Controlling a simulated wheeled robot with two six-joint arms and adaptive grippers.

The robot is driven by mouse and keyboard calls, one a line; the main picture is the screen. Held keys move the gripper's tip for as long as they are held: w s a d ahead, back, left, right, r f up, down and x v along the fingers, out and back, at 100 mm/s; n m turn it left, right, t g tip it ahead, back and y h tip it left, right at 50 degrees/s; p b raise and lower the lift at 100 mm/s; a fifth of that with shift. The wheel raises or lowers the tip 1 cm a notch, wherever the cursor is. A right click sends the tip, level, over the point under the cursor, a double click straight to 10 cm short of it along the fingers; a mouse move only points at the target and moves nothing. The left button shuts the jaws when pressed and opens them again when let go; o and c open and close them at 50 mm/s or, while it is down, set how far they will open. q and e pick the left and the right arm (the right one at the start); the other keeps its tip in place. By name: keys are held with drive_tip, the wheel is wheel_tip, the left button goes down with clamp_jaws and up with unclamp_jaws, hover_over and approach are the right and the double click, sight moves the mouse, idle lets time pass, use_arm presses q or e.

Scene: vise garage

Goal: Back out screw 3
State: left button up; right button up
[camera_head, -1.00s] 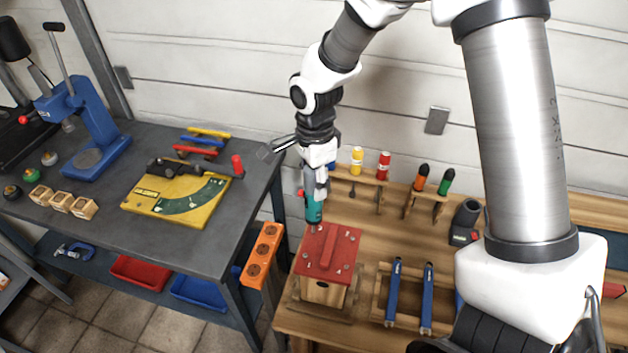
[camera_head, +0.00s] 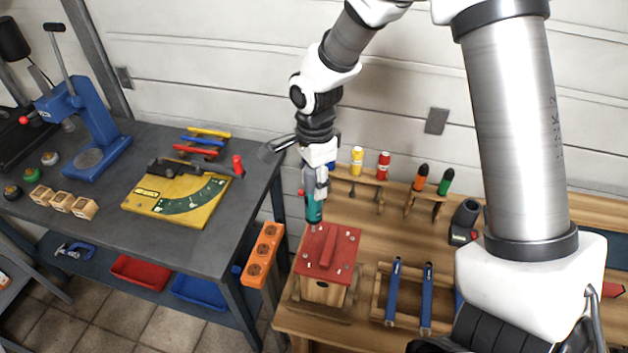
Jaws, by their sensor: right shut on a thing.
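A wooden box with a red lid (camera_head: 334,247) stands on the wooden bench. Several small screws show on the lid near its corners; I cannot tell which is screw 3. My right gripper (camera_head: 316,186) points down over the lid's far left corner and is shut on a teal and grey screwdriver (camera_head: 314,209). The driver is upright, with its lower end at or just above the lid's far left corner. Its tip is too small to tell whether it touches a screw. My left gripper is not in view.
An orange block with holes (camera_head: 262,256) is at the bench's left edge. Behind the box is a rack with yellow and red tools (camera_head: 370,170). Blue-handled tools (camera_head: 410,292) lie in a wooden holder to the right. A grey table (camera_head: 95,225) stands at left.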

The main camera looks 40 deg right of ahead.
drive_tip(key=shift+s, duration=0.15)
idle(0.4)
drive_tip(key=shift+w+d+r, duration=0.1)
drive_tip(key=shift+w+r, duration=0.15)
drive_tip(key=shift+r, duration=0.75)
wheel_tip(320, 180, up, 3)
drive_tip(key=shift+s+f, duration=0.15)
drive_tip(key=shift+r, duration=1.2)
